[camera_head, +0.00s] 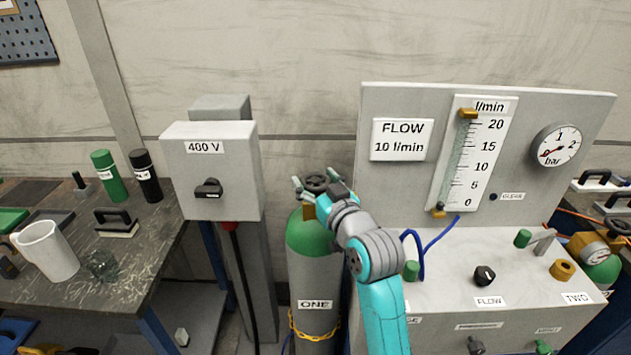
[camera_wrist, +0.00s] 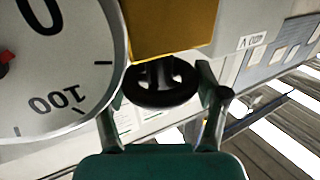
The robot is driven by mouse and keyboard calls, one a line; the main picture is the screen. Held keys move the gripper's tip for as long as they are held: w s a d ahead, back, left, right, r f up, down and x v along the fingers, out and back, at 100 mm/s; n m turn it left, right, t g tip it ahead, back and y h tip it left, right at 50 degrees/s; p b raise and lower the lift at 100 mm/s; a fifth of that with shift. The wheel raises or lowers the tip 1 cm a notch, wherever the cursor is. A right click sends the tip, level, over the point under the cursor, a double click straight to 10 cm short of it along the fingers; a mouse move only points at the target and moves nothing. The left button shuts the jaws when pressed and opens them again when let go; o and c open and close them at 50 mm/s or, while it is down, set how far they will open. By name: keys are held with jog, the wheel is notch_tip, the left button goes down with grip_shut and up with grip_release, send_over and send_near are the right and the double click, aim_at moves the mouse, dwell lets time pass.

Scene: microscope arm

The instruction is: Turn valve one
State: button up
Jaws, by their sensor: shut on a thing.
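Valve one is the dark handwheel (camera_head: 316,183) on top of the grey cylinder with a green shoulder, labelled ONE (camera_head: 315,270). In the wrist view the black wheel (camera_wrist: 160,88) shows below a brass-coloured block (camera_wrist: 172,25). My gripper (camera_head: 318,186) is at the wheel, reached from the right by my teal and grey arm. In the wrist view my gripper's fingers (camera_wrist: 163,100) stand on both sides of the wheel and are shut on it. The arm hides part of the cylinder top in the head view.
A round white gauge (camera_wrist: 55,65) is close at the left in the wrist view. The 400 V switch box (camera_head: 212,170) stands left of the cylinder. The flow panel (camera_head: 480,150) and its bench are at the right. A cluttered workbench (camera_head: 150,240) is at the left.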

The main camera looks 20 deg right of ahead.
jog(key=shift+n+g+y, duration=0.6)
jog(key=shift+n+y, duration=0.9)
jog(key=shift+y, duration=0.8)
jog(key=o, duration=1.2)
jog(key=shift+c, duration=0.2)
jog(key=v, duration=1.2)
jog(key=shift+d+f, duration=0.1)
